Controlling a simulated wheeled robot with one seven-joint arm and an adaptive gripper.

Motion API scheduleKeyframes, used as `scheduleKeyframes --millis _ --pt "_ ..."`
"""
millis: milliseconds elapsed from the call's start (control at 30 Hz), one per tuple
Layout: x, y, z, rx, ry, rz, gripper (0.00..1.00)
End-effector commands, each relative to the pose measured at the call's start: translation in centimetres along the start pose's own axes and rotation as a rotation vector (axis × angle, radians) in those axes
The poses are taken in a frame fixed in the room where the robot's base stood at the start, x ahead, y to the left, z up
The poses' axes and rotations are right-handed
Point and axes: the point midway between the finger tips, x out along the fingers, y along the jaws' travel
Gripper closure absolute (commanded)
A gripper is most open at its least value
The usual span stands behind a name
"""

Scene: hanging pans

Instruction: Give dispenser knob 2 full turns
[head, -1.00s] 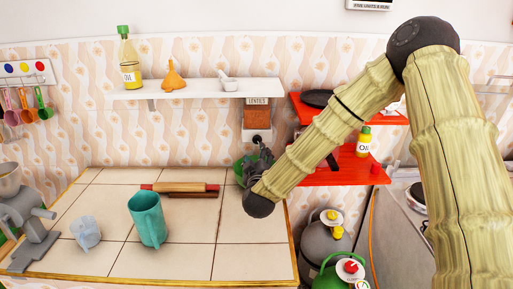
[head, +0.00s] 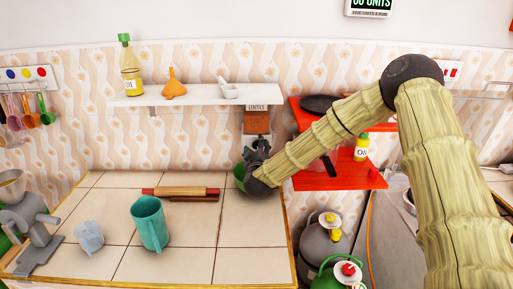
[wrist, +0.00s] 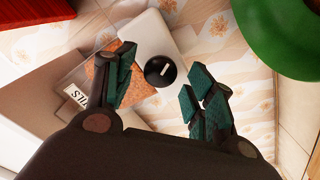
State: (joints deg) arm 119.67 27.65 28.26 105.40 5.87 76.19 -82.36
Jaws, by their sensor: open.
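The lentils dispenser (head: 257,122) hangs on the wall under the white shelf, with a brown see-through body and a label. In the wrist view its body (wrist: 105,68) is behind the left finger, beside a pale lower part (wrist: 150,35). The round black knob (wrist: 159,72) with a white line sits on that pale part; the line is slanted slightly. My gripper (wrist: 163,88) is open, with one finger on each side of the knob and gaps visible. In the head view my gripper (head: 256,155) is just below the dispenser and covers the knob area.
A green bowl (head: 239,177) is beside my gripper; a green rounded thing (wrist: 285,35) shows in the wrist view. A rolling pin (head: 182,193) and teal jug (head: 151,223) are on the tiled counter.

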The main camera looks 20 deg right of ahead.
Motion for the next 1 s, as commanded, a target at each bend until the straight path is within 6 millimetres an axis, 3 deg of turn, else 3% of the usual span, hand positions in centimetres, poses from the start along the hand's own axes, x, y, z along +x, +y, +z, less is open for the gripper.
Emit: scheduleKeyframes --millis 167,433,767,1000 --pt "0.00 0.00 0.01 0.000 0.000 0.000 0.46" --pt "-0.01 0.01 0.02 0.000 0.000 0.000 0.91" --pt "0.00 -0.05 0.11 0.027 0.000 0.001 0.91" --pt "0.01 -0.18 0.18 0.139 0.003 0.002 0.91"
